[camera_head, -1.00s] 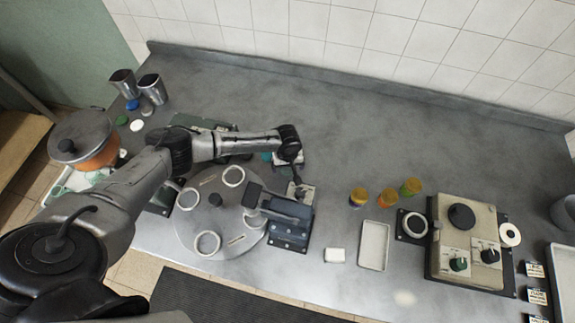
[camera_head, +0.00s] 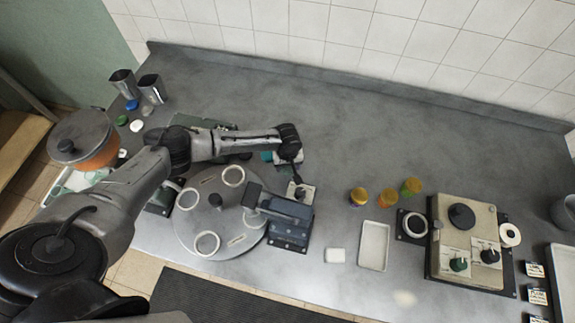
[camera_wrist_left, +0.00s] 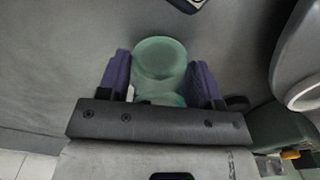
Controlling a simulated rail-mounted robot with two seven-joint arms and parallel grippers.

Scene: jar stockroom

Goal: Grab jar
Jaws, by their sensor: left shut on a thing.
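In the left wrist view, a pale green, see-through jar (camera_wrist_left: 160,58) sits between the two purple-padded fingers of my left gripper (camera_wrist_left: 160,82). The gripper is shut on it, with a pad against each side. The lower part of the jar is hidden by the gripper's dark crossbar. In the head view, my left gripper (camera_head: 283,157) is behind the round turntable (camera_head: 222,230), partly hidden by my own arm. A small teal patch beside it seems to be the jar. My right gripper is not in view.
A blue-grey device (camera_head: 290,222) stands at the turntable's right edge. Several small jars with orange and green lids (camera_head: 387,197) stand farther right, near a white tray (camera_head: 373,246) and a beige machine with knobs (camera_head: 465,240). The back middle of the counter is clear.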

